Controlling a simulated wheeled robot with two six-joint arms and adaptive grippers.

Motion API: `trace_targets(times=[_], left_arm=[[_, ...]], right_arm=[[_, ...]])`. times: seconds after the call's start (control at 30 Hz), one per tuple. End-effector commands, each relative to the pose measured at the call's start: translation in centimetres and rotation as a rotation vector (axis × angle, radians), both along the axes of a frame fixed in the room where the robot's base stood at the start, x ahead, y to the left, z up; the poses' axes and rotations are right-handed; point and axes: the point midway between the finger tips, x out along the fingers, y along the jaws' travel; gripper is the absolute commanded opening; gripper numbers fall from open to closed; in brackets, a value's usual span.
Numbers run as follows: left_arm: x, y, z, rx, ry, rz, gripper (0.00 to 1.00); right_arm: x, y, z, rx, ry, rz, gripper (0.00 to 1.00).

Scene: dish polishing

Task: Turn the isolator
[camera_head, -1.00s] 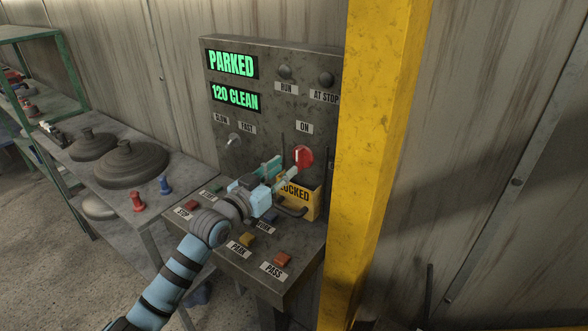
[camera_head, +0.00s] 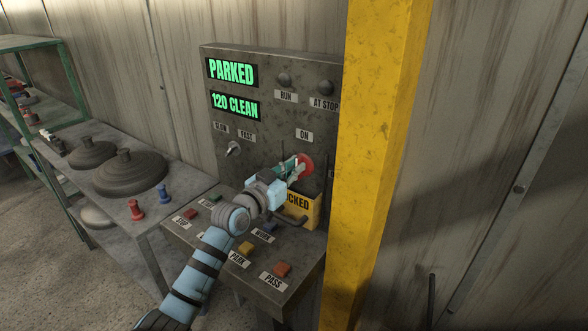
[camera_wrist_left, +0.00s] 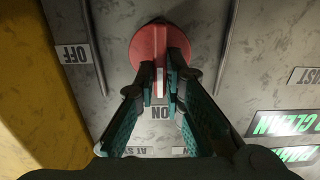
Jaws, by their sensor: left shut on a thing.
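The isolator (camera_head: 307,161) is a red round knob on the upright face of the grey control panel, under the ON label (camera_head: 304,134). It also shows in the left wrist view (camera_wrist_left: 149,38), where its raised bar with a white stripe lies in line with the ON label (camera_wrist_left: 162,113). The OFF label (camera_wrist_left: 72,54) is off to one side there. My left gripper (camera_head: 295,168) is at the knob, its two green-padded fingers (camera_wrist_left: 160,83) shut on the bar from both sides. My right gripper is not in view.
A yellow post (camera_head: 376,150) stands close to the right of the panel. A yellow LOCKED box (camera_head: 303,208) with a dark handle hangs just below the isolator. Buttons such as PARK (camera_head: 242,248) and PASS (camera_head: 282,268) sit on the sloped desk below my arm.

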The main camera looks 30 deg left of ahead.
Motion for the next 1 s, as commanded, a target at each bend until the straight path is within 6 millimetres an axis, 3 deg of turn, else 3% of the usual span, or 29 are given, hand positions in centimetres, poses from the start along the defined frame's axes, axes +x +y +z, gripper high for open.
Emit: trace_targets(times=[0.47,1.0], left_arm=[[0.0,-0.2,-0.3,0.153,-0.023,-0.001,0.0],[-0.1,-0.6,-0.4,0.638,-0.09,-0.001,0.0]], right_arm=[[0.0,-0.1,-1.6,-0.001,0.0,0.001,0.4],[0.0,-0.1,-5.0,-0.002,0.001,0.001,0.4]])
